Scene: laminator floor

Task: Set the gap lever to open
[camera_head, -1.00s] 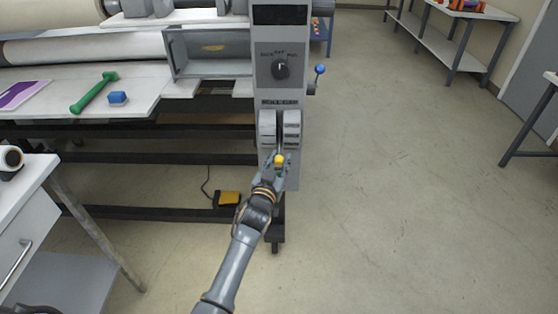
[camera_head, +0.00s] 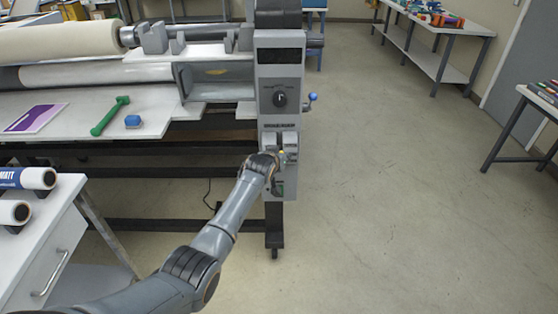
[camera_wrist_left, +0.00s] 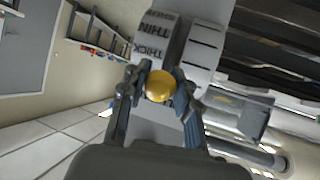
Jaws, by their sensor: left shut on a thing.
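In the left wrist view the yellow knob (camera_wrist_left: 160,87) sits between my fingers, in front of a drum (camera_wrist_left: 153,40) marked THIN and THICK. My left gripper (camera_head: 279,158) is shut on this knob. The lever's stem is mostly hidden by the knob and fingers, and I cannot read an open mark. My right gripper is not in view.
A black dial (camera_head: 280,99) and a blue-knobbed lever (camera_head: 311,98) sit higher on the column. The laminator's bed (camera_head: 160,120) holds a green tool (camera_head: 110,116) and a blue block (camera_head: 132,121). A white cabinet (camera_head: 35,245) stands at left.

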